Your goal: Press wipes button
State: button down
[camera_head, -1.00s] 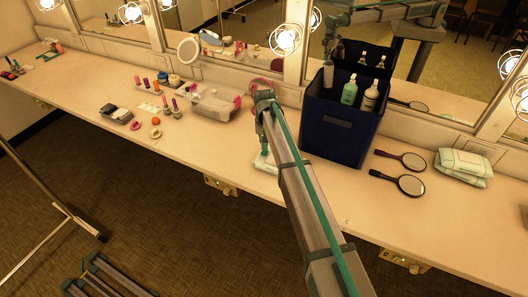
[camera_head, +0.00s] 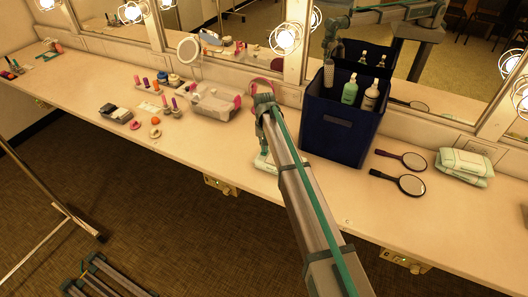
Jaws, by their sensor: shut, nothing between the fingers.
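My arm reaches over the counter from the lower right, and its end bends down behind the forearm. My gripper (camera_head: 264,149) points down there, shut and mostly hidden by my arm. A pale white-and-green item (camera_head: 263,164), possibly a wipes pack or dispenser, lies just below it near the counter's front edge, partly covered by my arm. I cannot tell whether the gripper touches it. A pale green wipes pack (camera_head: 463,167) lies at the right. No button can be clearly made out on either one.
A dark blue bin (camera_head: 341,128) with bottles stands right of my arm. Two hand mirrors (camera_head: 410,184) lie beyond it. A clear case (camera_head: 214,104), a grey tray (camera_head: 116,114) and small cosmetics are at left. Mirrors and lit bulbs line the back of the counter (camera_head: 215,150).

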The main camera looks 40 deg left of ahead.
jog(key=shift+f, duration=0.4)
jog(key=shift+r+p, duration=1.25)
jog(key=shift+r, duration=2.3)
jog(key=shift+f, duration=0.15)
